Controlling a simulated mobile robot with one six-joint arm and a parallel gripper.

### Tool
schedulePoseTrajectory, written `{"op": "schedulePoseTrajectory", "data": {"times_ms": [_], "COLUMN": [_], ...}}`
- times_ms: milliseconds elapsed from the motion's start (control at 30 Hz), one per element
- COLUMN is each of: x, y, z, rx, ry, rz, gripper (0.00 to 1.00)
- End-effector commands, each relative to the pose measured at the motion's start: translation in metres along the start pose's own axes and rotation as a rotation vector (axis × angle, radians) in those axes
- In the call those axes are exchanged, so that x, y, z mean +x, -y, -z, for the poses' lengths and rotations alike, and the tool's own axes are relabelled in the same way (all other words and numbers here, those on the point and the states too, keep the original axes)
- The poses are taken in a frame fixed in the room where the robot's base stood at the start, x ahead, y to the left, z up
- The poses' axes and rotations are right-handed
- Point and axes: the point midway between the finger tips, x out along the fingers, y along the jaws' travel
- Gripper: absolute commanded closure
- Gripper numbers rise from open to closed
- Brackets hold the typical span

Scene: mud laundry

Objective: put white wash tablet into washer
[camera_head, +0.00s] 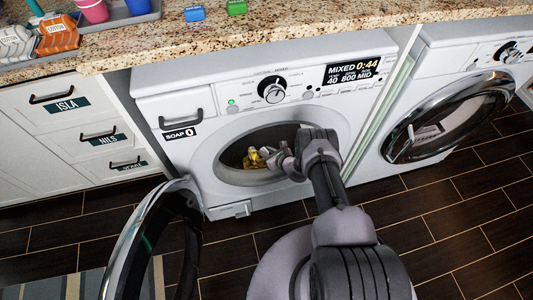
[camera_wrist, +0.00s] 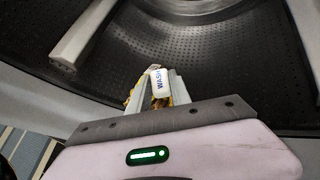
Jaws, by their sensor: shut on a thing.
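The washer (camera_head: 215,85) stands under the counter with its round door (camera_head: 125,255) swung open to the left. My arm reaches from the front, and my gripper (camera_head: 276,155) is at the door opening. In the wrist view, my gripper (camera_wrist: 160,88) is shut on the white wash tablet (camera_wrist: 156,82), whose label reads WASH. The dark perforated drum (camera_wrist: 215,50) lies around and beyond it. Something yellow (camera_head: 253,158) lies in the drum by my fingertips; it also shows behind the fingers in the wrist view (camera_wrist: 133,97). In the head view I cannot make out the tablet clearly.
A second machine (camera_head: 440,60) stands at the right with its round door shut. White drawers (camera_head: 65,110) are at the left. The granite counter (camera_head: 290,32) above holds a grey tray, cups and small blue and green boxes. A striped rug (camera_head: 75,285) lies at the lower left.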

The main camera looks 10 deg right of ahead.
Motion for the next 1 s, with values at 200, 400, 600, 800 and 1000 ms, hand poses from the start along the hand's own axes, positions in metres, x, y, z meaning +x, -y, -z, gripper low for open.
{"op": "schedulePoseTrajectory", "data": {"times_ms": [200, 400, 600, 800, 1000], "x": [0.003, 0.006, 0.006, 0.006, -0.004], "y": [0.000, 0.000, 0.000, 0.000, 0.001], "z": [0.005, 0.011, 0.010, 0.010, -0.003], "rx": [-0.001, -0.001, -0.001, 0.000, 0.002], "ry": [0.000, -0.001, -0.001, -0.001, 0.000], "rz": [0.000, -0.001, -0.001, 0.000, 0.001], "gripper": [1.00, 1.00, 0.54, 0.54, 0.54]}}
